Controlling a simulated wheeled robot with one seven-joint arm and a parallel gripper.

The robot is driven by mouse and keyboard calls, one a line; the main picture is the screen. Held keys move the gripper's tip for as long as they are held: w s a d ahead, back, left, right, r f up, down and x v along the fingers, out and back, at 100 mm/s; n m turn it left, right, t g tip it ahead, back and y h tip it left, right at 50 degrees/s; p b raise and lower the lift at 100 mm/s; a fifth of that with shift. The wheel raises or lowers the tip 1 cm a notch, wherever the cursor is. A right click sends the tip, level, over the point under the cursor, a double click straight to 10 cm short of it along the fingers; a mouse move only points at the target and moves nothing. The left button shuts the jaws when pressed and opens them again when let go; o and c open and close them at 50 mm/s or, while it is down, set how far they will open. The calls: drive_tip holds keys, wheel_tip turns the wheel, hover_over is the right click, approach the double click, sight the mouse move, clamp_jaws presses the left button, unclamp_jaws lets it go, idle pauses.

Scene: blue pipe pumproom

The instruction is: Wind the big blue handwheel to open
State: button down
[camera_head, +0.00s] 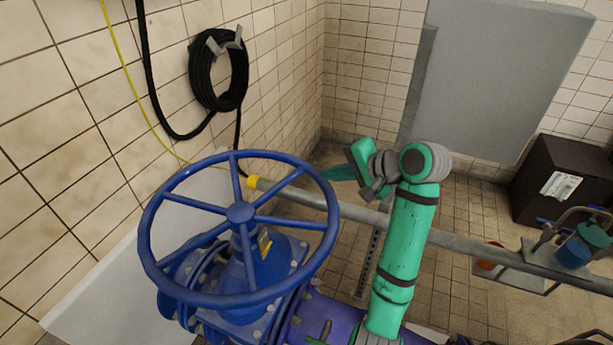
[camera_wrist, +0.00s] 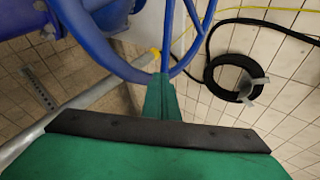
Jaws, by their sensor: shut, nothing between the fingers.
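The big blue handwheel (camera_head: 240,213) sits on top of a blue valve body (camera_head: 252,275) in the head view, its spokes meeting at a central hub. My green gripper (camera_head: 328,173) is at the wheel's far right rim, its tip close to the rim. In the wrist view the shut gripper (camera_wrist: 163,82) points at the blue wheel (camera_wrist: 98,45), its tip at the rim near a spoke. Whether the tip touches the rim I cannot tell. Nothing is held between the fingers.
A grey pipe (camera_head: 455,242) runs behind the wheel and across to the right. A coiled black hose (camera_head: 219,70) hangs on the tiled wall. A grey panel (camera_head: 500,70) stands at the back, and a black box (camera_head: 562,185) at the right. Tiled floor lies open between them.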

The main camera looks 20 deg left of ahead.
drive_tip(key=x, duration=1)
drive_tip(key=shift+s, duration=0.3)
drive_tip(key=shift+w+a, duration=0.1)
drive_tip(key=shift+a, duration=0.1)
